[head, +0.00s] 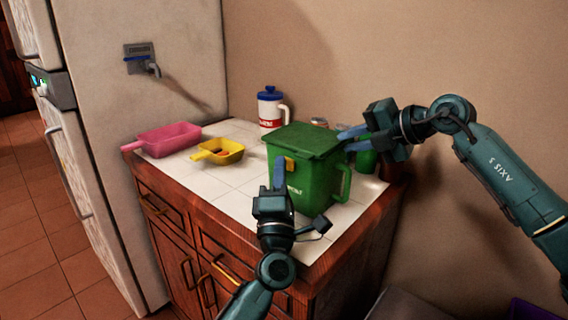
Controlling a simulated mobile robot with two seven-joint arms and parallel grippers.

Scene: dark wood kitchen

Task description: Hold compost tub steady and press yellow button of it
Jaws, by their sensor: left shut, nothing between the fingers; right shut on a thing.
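The green compost tub (318,178) stands upright with its lid down on the tiled counter, near the right end. Its yellow button (290,164) is on the front, just under the lid. My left gripper (279,172) is shut and empty, with its blue fingertips upright right beside the button; I cannot tell whether they touch it. My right gripper (347,138) reaches in from the right and is shut on the tub at its upper right edge. The tub partly hides those fingertips. A green handle shows on the tub's right side.
A pink scoop (168,139) and a yellow scoop (221,152) lie left of the tub. A white jug with a blue lid (271,108) stands behind it. A green item (366,162) is under my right gripper. The fridge (140,60) bounds the left; the counter's front left is clear.

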